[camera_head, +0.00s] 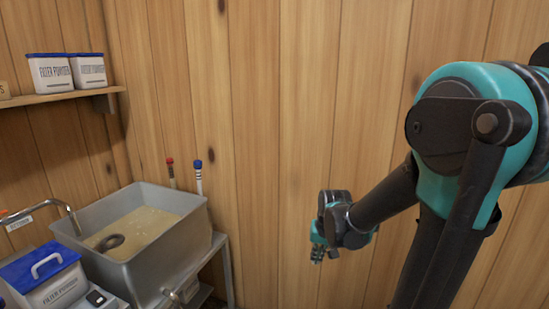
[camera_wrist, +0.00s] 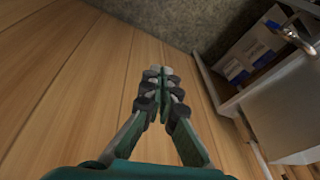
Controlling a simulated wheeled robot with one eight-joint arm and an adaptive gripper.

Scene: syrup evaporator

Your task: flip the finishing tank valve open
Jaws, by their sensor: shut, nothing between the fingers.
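The finishing tank (camera_head: 165,268) is an open steel tank with tan liquid in it, standing at the lower left in the head view. A small metal valve (camera_head: 178,295) sticks out low on its front wall. In the wrist view a metal fitting that looks like this valve (camera_wrist: 292,32) shows at the upper right, on the steel tank (camera_wrist: 290,105). Its handle position is too small to tell. My gripper (camera_head: 317,256) hangs in front of the wood wall, to the right of the tank and apart from it. In the wrist view its fingers (camera_wrist: 163,74) are together and empty.
A white tub with a blue lid (camera_head: 48,278) stands left of the tank, near a metal spout (camera_head: 45,208). Two filter powder tubs (camera_head: 68,72) sit on a wall shelf (camera_head: 60,97). Blue-and-white boxes (camera_wrist: 246,58) show below the tank. Space between gripper and tank looks clear.

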